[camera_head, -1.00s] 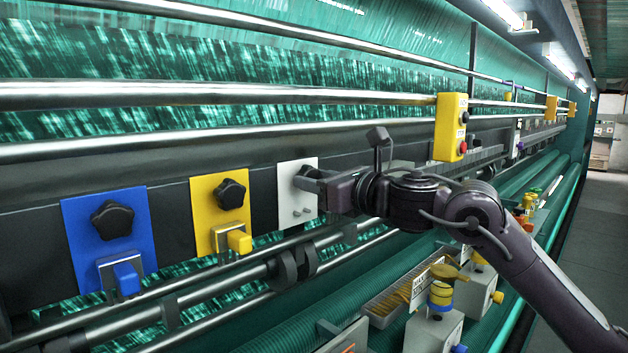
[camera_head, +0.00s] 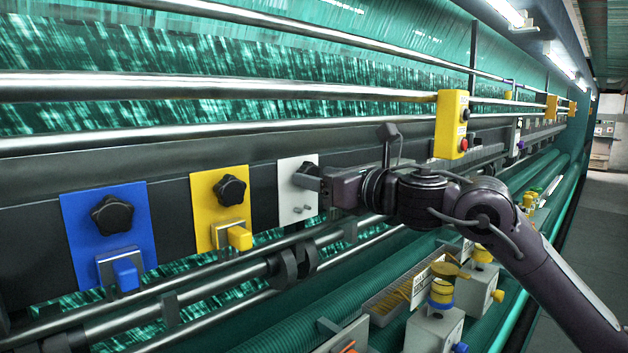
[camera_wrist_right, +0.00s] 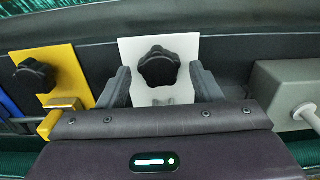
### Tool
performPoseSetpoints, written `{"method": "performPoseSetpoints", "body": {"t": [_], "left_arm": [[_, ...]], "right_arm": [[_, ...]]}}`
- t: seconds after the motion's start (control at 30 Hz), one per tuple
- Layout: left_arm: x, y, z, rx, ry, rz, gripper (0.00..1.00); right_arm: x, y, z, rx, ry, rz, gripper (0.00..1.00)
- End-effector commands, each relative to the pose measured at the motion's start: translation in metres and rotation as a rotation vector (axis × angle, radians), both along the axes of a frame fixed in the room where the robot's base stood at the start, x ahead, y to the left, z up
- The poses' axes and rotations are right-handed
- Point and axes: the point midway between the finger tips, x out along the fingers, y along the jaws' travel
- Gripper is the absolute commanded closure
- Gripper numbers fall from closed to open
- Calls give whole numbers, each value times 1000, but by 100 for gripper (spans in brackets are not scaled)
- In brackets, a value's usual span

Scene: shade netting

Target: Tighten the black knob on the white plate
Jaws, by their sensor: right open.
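The white plate (camera_head: 286,197) is mounted on the dark beam, right of the yellow plate. In the right wrist view, the black lobed knob (camera_wrist_right: 159,67) stands on the upper middle of the white plate (camera_wrist_right: 186,46). My right gripper (camera_wrist_right: 160,76) is open, with one grey finger on each side of the knob and gaps visible between. In the head view, my right gripper (camera_head: 304,176) reaches the plate from the right and hides most of this knob. Contact in depth cannot be told. My left gripper is not in view.
A yellow plate (camera_head: 206,191) and a blue plate (camera_head: 78,232) with similar black knobs are to the left. A yellow button box (camera_head: 451,125) hangs above my right arm. Metal rollers run below the plates. Grey boxes (camera_head: 434,333) stand at the lower right.

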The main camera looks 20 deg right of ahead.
Motion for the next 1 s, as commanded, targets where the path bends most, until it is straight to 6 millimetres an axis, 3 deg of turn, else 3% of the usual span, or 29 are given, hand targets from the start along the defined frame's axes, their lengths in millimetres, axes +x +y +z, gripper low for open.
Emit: {"method": "performPoseSetpoints", "body": {"t": [0.4, 0.77, 0.97, 1.0], "left_arm": [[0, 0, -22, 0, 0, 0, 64], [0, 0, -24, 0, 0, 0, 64], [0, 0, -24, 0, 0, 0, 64], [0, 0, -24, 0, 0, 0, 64]], "right_arm": [[-31, -11, -3, -2, 0, -1, 41], [-36, -12, -1, 0, 1, 0, 41], [-36, -12, -1, 0, 1, 0, 16], [-36, -12, -1, 0, 1, 0, 16]]}}
